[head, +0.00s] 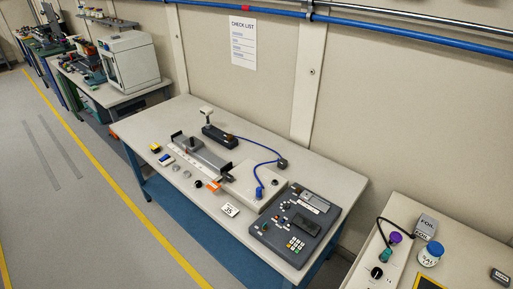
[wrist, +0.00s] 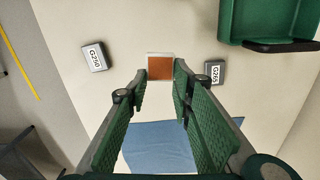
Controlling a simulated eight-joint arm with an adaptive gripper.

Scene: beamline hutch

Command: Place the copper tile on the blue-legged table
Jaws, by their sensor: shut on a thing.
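The copper tile (wrist: 160,67) is a small flat square, copper-brown with a pale edge, in the wrist view. My gripper (wrist: 161,72) has green ribbed fingers, which are closed on the tile at their tips. The blue-legged table (head: 292,152) stands in the middle of the head view, with a pale top crowded with equipment. My gripper and the tile do not show in the head view. A pale surface (wrist: 120,28) lies behind the tile in the wrist view; I cannot tell which table it is.
In the wrist view, grey blocks marked G250 (wrist: 95,57) and G265 (wrist: 214,72) flank the tile. A green bin (wrist: 268,20) is at upper right. On the blue-legged table are a dark keypad unit (head: 295,224) and a grey rail (head: 200,157); its back-right top is clear.

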